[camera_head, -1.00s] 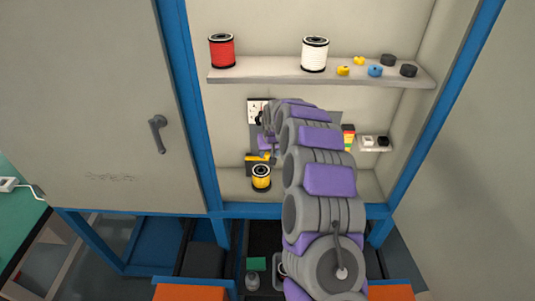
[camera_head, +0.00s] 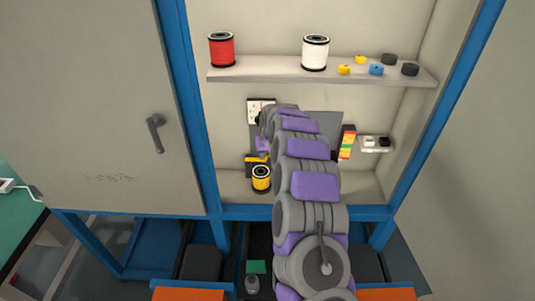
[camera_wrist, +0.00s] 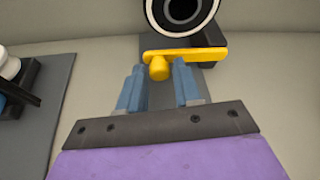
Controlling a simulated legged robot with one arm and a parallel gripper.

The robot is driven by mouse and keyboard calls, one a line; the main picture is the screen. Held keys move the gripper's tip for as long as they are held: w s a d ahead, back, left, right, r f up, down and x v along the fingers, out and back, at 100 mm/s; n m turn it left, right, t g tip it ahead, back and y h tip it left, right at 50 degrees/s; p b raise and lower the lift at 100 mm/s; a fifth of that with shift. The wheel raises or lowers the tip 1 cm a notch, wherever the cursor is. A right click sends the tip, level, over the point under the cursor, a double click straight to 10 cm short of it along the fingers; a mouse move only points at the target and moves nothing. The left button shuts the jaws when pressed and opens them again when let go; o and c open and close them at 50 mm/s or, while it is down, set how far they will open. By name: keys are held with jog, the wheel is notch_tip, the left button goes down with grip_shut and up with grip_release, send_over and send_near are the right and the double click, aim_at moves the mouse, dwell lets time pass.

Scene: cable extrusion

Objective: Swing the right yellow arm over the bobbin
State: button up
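The yellow arm (camera_wrist: 205,53) is a flat bar with a round knob (camera_wrist: 158,68) near its left end in the wrist view. It lies across the picture just below the bobbin (camera_wrist: 183,28), which shows end-on with pale and dark rings. In the head view the yellow bobbin (camera_head: 261,180) stands on the lower shelf, with a yellow arm (camera_head: 257,159) just above it. My gripper (camera_wrist: 159,72) is open, its two blue fingers on either side of the knob in the picture, with gaps. Contact cannot be told. In the head view my arm largely hides the gripper.
A shelf (camera_head: 290,73) above holds a red spool (camera_head: 222,50), a white spool (camera_head: 315,53) and several small coloured pieces. Blue frame posts (camera_head: 183,90) border the alcove.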

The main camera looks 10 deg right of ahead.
grip_shut()
